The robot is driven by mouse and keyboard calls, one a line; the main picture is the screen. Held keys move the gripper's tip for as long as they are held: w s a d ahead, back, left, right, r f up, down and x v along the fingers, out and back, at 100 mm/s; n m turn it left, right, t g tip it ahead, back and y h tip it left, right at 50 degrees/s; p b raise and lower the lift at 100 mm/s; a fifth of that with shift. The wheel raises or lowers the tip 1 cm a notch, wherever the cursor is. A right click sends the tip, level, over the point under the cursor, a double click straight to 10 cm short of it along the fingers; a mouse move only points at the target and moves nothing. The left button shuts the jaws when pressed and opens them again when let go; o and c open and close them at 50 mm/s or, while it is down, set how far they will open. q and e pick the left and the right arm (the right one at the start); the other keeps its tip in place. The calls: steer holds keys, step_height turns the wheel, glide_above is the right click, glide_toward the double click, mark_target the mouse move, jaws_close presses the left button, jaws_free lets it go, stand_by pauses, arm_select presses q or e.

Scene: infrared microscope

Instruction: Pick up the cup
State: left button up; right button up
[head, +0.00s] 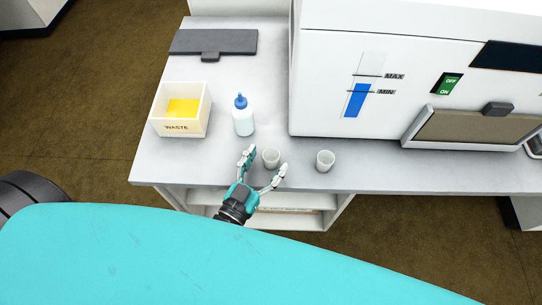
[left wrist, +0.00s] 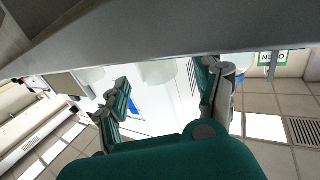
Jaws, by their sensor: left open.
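A small pale grey cup (head: 271,158) stands near the front edge of the white table. My left gripper (head: 264,163) reaches in from the front with its fingers spread. Its fingertips lie on either side of this cup, and I cannot tell if they touch it. In the left wrist view a pale cup shape (left wrist: 158,72) shows between the open fingers (left wrist: 165,84), partly hidden by a grey edge. A second similar cup (head: 325,160) stands to the right, clear of the gripper. My right gripper is not in view.
A blue-capped bottle (head: 243,118) stands just behind the gripper. A WASTE box (head: 181,128) with yellow inside is at the left. The large white instrument (head: 330,100) rises behind the cups. The table's front edge (head: 420,190) is close to the gripper.

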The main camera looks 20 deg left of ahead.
arm_select(q)
steer(key=shift+w+d, duration=0.15)
steer(key=shift+w, duration=0.55)
steer(key=shift+w+d, duration=0.15)
steer(key=shift+w, duration=0.55)
steer(key=c, duration=1)
